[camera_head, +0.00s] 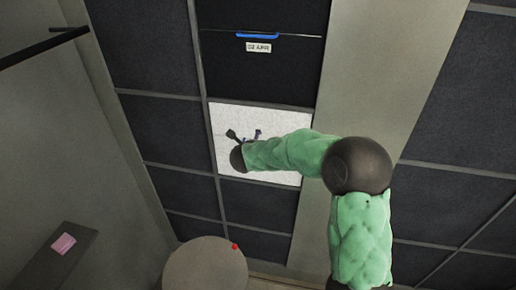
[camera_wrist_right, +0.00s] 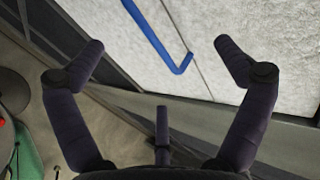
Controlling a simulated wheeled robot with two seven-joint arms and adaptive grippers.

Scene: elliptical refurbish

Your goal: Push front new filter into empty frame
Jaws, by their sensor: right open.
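A white, rough-faced filter panel (camera_head: 285,118) sits among dark panels in the head view. My right gripper (camera_head: 245,136) is in front of its left part, and my green forearm covers some of its lower middle. In the right wrist view, my right gripper (camera_wrist_right: 160,50) has its fingers spread wide with nothing between them. Beyond them is the white filter face (camera_wrist_right: 110,45) with a blue bent handle (camera_wrist_right: 155,38) and a thin dark seam. I cannot tell whether the fingers touch it. No empty frame can be made out clearly. My left gripper is not in view.
A dark panel with a blue handle (camera_head: 257,36) and a small white label (camera_head: 258,47) is above the white panel. A round beige top with a red spot (camera_head: 235,247) is below. A pink item (camera_head: 63,244) lies on a dark ledge at lower left.

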